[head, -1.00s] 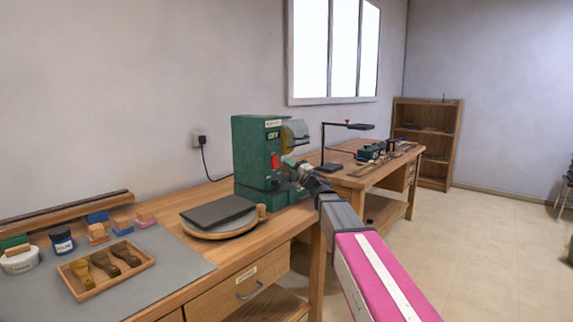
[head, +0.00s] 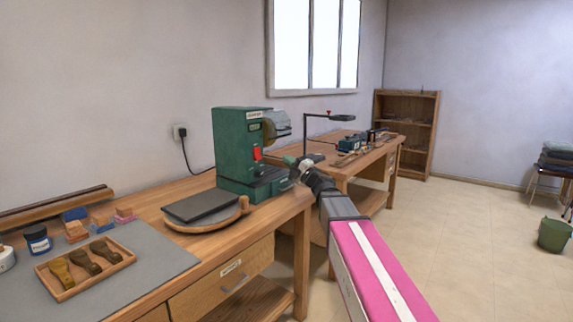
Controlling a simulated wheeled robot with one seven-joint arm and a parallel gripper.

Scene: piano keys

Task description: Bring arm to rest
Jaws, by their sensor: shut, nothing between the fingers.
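My arm reaches in from the lower right, with a pink and white link and a grey and black wrist. My gripper (head: 290,161) is at its far end, small in the head view, just right of the green machine (head: 234,150). It looks shut, with nothing seen in it. The fingertips are too small to tell whether they touch the machine or only overlap it in the picture.
The front workbench (head: 290,207) carries a round board with a dark slab (head: 201,205) and a wooden tray (head: 122,265) of brown tools. A second bench (head: 345,168) stands behind.

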